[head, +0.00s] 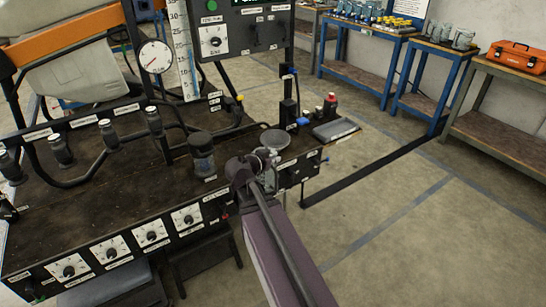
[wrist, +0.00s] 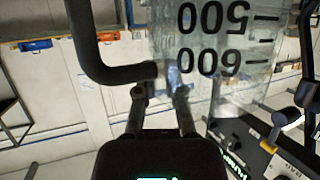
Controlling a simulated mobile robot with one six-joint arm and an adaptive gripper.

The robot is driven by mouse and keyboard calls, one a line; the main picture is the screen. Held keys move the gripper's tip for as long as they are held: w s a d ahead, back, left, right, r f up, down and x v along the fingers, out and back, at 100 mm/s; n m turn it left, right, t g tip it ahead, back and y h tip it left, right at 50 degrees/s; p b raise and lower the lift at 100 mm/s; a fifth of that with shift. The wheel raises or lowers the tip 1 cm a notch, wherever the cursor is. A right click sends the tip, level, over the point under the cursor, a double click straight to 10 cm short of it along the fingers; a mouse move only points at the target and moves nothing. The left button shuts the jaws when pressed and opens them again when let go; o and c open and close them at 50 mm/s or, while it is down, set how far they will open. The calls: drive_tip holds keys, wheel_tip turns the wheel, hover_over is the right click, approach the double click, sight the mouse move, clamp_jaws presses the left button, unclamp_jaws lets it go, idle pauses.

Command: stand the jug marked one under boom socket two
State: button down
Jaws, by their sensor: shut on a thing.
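My gripper (wrist: 160,92) is shut on the dark handle of a clear graduated jug (wrist: 215,45); 500 and 600 show on its wall in the wrist view. In the head view my gripper (head: 258,168) is at the bench's right end, with the jug's round grey top (head: 274,139) just beyond it. My gripper and arm hide much of the jug, and no jug number is readable. A dark-capped jar (head: 202,154) stands on the bench to its left. Several boom sockets (head: 108,133) hang in a row at left; their numbers are too small to read.
The dark bench top (head: 110,195) is bare in front of the sockets. Hoses, a gauge (head: 155,57) and a control panel (head: 238,35) rise behind. A red button box (head: 330,103) and a grey pad (head: 335,130) are at the right. Side tables stand beyond open floor.

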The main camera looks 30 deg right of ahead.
idle(0.8)
drive_tip(key=w+a+r+n+t+y+p, duration=0.2)
drive_tip(key=a, duration=1.7)
drive_tip(key=w+a+r+n+t+y+p, duration=0.1)
drive_tip(key=w+a+n+t+p, duration=0.1)
drive_tip(key=a, duration=1.8)
drive_tip(key=shift+r+n+t+y, duration=0.4)
drive_tip(key=shift+n, duration=0.3)
drive_tip(key=w+a, duration=0.1)
drive_tip(key=w, duration=0.6)
drive_tip(key=w+a+f+b, duration=0.1)
drive_tip(key=w+a, duration=0.1)
drive_tip(key=w, duration=0.6)
drive_tip(key=shift+w+a+f, duration=0.25)
drive_tip(key=shift+w, duration=0.05)
drive_tip(key=shift+b, duration=0.3)
